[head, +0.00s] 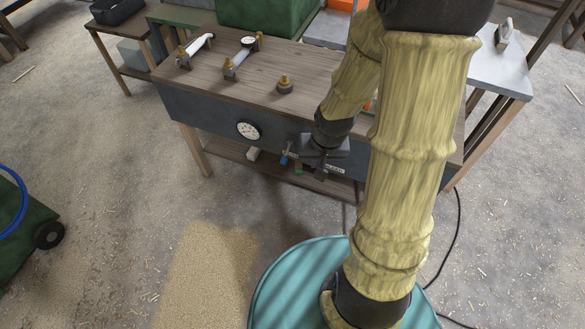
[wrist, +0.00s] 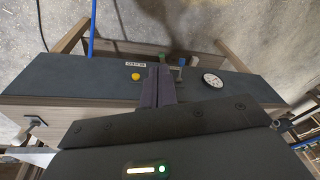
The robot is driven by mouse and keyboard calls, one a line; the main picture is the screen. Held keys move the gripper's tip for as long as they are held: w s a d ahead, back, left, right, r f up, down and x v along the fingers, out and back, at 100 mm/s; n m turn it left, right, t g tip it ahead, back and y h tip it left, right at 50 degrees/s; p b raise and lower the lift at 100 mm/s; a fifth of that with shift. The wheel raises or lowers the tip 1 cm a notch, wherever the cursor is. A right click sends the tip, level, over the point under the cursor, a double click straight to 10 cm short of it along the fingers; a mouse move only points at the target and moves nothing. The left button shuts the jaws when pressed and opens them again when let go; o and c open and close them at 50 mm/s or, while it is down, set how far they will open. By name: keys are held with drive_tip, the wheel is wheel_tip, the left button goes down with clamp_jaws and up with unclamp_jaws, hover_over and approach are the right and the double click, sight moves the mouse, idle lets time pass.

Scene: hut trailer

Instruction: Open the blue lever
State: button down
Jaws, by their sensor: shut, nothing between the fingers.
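The blue lever (head: 284,159) hangs on the dark front panel of the workbench, right of the round gauge, in the head view. In the wrist view its small blue end (wrist: 181,62) shows just right of the fingers, partly beside a metal fitting. My gripper (head: 321,172) is in front of the panel, to the right of the blue lever. In the wrist view my gripper (wrist: 158,72) has its two dark fingers together with nothing between them. I cannot tell whether a finger touches the lever.
A green handle (head: 298,170) sits close to the blue lever. The gauge (head: 248,130), a yellow button (wrist: 135,77) and a white label (wrist: 136,64) are on the same panel. Pipe fittings (head: 240,60) stand on the bench top (head: 220,87).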

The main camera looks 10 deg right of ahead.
drive_tip(key=w+f+m+t+y+b, duration=0.1)
drive_tip(key=w+f+m+y+b, duration=0.25)
drive_tip(key=f+b, duration=0.95)
drive_tip(key=m+t+y+b, duration=0.4)
drive_tip(key=m+t+b, duration=0.55)
drive_tip(key=m, duration=0.25)
approach(286, 154)
wheel_tip(286, 154, down, 3)
drive_tip(key=s+d, duration=0.2)
drive_tip(key=shift+a+r+n+t+h, duration=0.15)
drive_tip(key=shift+r+n+t+h, duration=0.1)
drive_tip(key=shift+t, duration=0.2)
drive_tip(key=shift+w+f, duration=0.1)
drive_tip(key=b+x, duration=0.1)
drive_tip(key=x, duration=0.8)
drive_tip(key=shift+w+a+b, duration=0.2)
drive_tip(key=shift+w+b, duration=0.15)
drive_tip(key=shift+b, duration=0.05)
drive_tip(key=shift+f, duration=0.1)
